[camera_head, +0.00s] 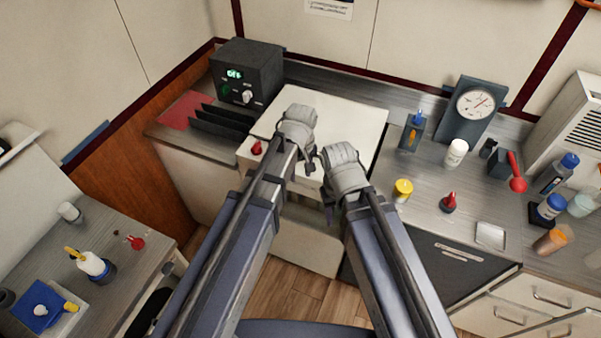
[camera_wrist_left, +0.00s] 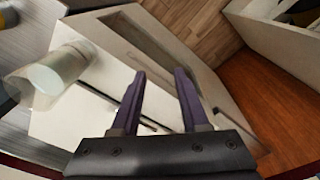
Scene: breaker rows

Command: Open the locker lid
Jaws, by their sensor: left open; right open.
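The locker lid (camera_head: 345,112) is a flat white panel between the counters in the head view, and it lies shut. Its white surface also shows in the left wrist view (camera_wrist_left: 85,120). My left gripper (camera_head: 297,132) is above the lid's front left part. In the left wrist view its two purple fingers (camera_wrist_left: 161,73) are apart with nothing between them, over the white locker. My right gripper (camera_head: 342,170) is beside it to the right, near the lid's front edge. Its fingers are mostly hidden in the head view. Both arms hide part of the locker front.
A black box with a green display (camera_head: 246,72) and dark upright plates (camera_head: 220,122) stand left of the lid. A gauge (camera_head: 476,104), a white bottle (camera_head: 456,152) and a yellow-topped jar (camera_head: 402,190) stand to the right. A red knob (camera_head: 257,148) is near the lid's left front corner.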

